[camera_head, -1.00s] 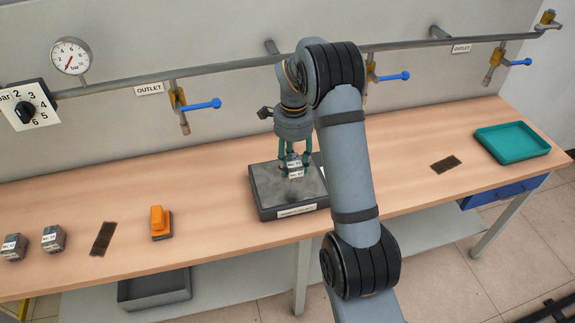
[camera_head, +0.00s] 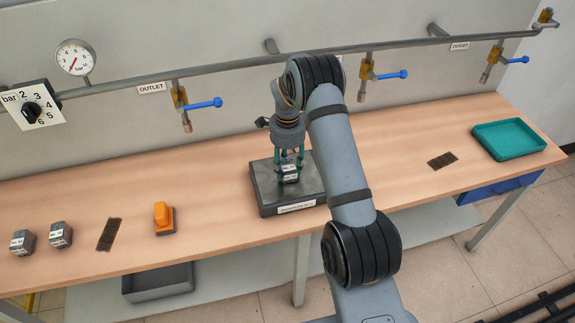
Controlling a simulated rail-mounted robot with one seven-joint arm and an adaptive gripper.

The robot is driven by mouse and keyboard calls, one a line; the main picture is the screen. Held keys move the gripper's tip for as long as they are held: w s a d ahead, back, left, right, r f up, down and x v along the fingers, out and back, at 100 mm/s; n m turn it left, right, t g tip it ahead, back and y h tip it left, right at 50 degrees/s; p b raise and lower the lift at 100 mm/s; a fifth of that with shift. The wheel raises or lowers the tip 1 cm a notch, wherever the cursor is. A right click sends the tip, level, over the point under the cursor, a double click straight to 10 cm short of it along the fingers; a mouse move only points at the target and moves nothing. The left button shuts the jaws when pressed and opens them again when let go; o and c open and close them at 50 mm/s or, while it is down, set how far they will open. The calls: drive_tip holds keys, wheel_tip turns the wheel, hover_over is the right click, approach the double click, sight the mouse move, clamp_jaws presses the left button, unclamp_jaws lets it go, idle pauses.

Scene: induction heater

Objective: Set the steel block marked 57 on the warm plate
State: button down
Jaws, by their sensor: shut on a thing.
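The warm plate (camera_head: 261,197) is a dark grey slab with a white label on its front edge, near the middle of the bench. My gripper (camera_head: 289,166) points down over the plate, its green fingers shut on a small steel block (camera_head: 290,177) with a white label. The block is at or just above the plate top; I cannot tell if it touches. The number on its label is too small to read. Two similar steel blocks with white labels, one (camera_head: 22,242) at the far left and one (camera_head: 61,235) beside it, stand on the bench.
Another dark mat (camera_head: 443,160) and a teal tray (camera_head: 509,139) lie at the right. A pipe with blue-handled outlet valves (camera_head: 203,104) runs along the wall behind.

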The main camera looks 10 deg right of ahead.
sight(287, 164)
drive_tip(key=shift+w+f, duration=0.1)
drive_tip(key=c, duration=1)
unclamp_jaws()
wheel_tip(287, 164, up, 12)
drive_tip(key=shift+r+b, duration=0.2)
drive_tip(key=shift+b, duration=0.6)
